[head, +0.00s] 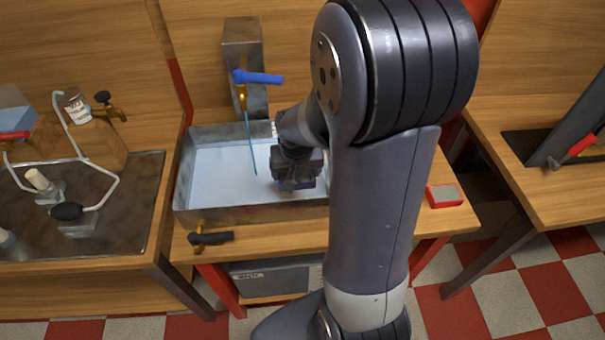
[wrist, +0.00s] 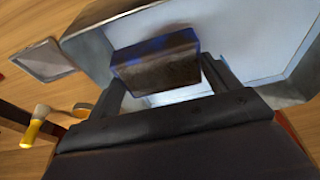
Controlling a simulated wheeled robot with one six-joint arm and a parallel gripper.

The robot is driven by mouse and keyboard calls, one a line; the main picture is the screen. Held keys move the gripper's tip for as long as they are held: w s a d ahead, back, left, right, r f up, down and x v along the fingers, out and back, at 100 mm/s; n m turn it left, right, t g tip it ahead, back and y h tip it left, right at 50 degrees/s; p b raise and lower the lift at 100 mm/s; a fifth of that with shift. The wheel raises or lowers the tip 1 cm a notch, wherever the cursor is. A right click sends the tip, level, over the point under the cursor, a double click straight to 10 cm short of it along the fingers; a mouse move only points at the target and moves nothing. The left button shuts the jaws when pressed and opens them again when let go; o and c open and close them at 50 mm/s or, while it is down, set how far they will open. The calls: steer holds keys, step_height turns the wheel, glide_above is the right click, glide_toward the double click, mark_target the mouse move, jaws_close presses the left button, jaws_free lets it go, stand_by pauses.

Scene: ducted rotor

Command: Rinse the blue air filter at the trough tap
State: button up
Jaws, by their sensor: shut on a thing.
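My gripper (head: 297,172) is over the right part of the metal trough (head: 225,208), mostly below my arm in the head view. In the wrist view it is shut on the air filter (wrist: 157,62), a block with blue edges and a dark brown, dirty-looking face. The filter is hard to make out in the head view. The trough tap (head: 240,92) has a blue lever (head: 258,78) pointing right. A thin blue water stream (head: 250,140) runs from it into the trough, left of my gripper and apart from it.
A brass valve with a black handle (head: 212,237) is at the trough's front left. A red-edged grey pad (head: 445,195) lies on the bench to the right. A grey box (head: 275,278) sits below.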

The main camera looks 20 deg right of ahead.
steer(key=w+a+f+b, duration=0.1)
steer(key=w+a, duration=0.3)
steer(key=w, duration=0.6)
steer(key=shift+w+a+f, duration=0.15)
steer(key=shift+a+f, duration=0.15)
steer(key=shift+f, duration=0.3)
steer(key=shift+d, duration=0.2)
steer(key=shift+w+d, duration=0.25)
steer(key=shift+d, duration=0.15)
steer(key=shift+a, duration=0.1)
steer(key=shift+s+a+b, duration=0.25)
steer(key=shift+a+b, duration=0.05)
steer(key=shift+a, duration=0.2)
steer(key=shift+d, duration=0.2)
steer(key=shift+w+d, duration=0.25)
steer(key=shift+d, duration=0.15)
steer(key=shift+s, duration=0.1)
